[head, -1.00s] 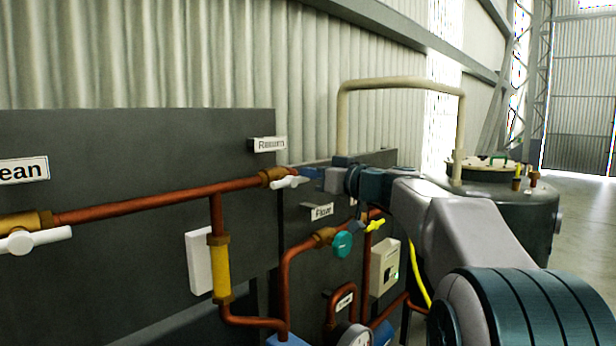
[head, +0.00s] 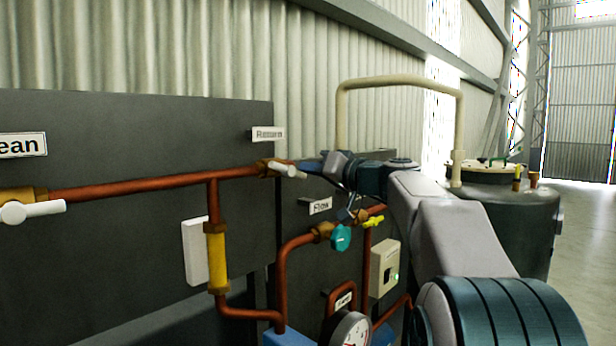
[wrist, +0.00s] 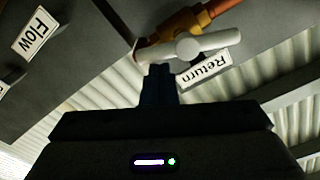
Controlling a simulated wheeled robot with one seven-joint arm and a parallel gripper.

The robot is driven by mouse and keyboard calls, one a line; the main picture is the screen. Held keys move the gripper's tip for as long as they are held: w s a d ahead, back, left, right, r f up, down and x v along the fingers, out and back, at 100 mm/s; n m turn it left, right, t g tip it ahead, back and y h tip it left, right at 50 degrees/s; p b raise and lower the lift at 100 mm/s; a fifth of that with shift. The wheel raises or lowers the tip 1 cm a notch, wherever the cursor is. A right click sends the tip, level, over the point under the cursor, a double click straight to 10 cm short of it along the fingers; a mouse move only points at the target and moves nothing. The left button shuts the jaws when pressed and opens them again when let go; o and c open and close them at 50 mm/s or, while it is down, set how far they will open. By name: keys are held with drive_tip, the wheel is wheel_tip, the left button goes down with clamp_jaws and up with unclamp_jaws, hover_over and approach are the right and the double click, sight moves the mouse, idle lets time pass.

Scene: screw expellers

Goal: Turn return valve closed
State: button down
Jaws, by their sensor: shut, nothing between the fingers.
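The return valve has a white lever handle (head: 286,170) on a brass body (head: 264,166) at the right end of the upper copper pipe, under the "Return" label (head: 268,134). The lever slopes slightly down to the right in the head view. My gripper (head: 312,168) is at the lever's right end; its fingertips are small and partly hidden there. In the wrist view the gripper's dark fingers (wrist: 158,70) are together with nothing between them, right by the white lever (wrist: 205,42). I cannot tell whether they touch it.
Below are the "Flow" label (head: 320,206), a teal knob (head: 340,237), a yellow valve handle (head: 373,221) and a gauge (head: 350,331). Another white lever (head: 32,210) is at the far left. A grey panel (head: 130,130) stands behind the pipes. A dark tank (head: 510,225) stands at right.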

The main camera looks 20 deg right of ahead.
drive_tip(key=m+b, duration=0.1)
drive_tip(key=f+m, duration=0.1)
drive_tip(key=m, duration=0.1)
drive_tip(key=shift+f+b, duration=0.25)
drive_tip(key=shift+b, duration=0.15)
drive_tip(key=m, duration=0.2)
drive_tip(key=f+m+b, duration=0.1)
drive_tip(key=shift+s+a+m, duration=0.1)
drive_tip(key=shift+a+m, duration=0.15)
drive_tip(key=shift+m, duration=0.05)
drive_tip(key=m, duration=0.1)
drive_tip(key=m+b, duration=0.1)
drive_tip(key=m, duration=0.1)
drive_tip(key=a+f+m, duration=0.1)
drive_tip(key=shift+s+b, duration=0.25)
drive_tip(key=shift+b, duration=0.05)
idle(0.6)
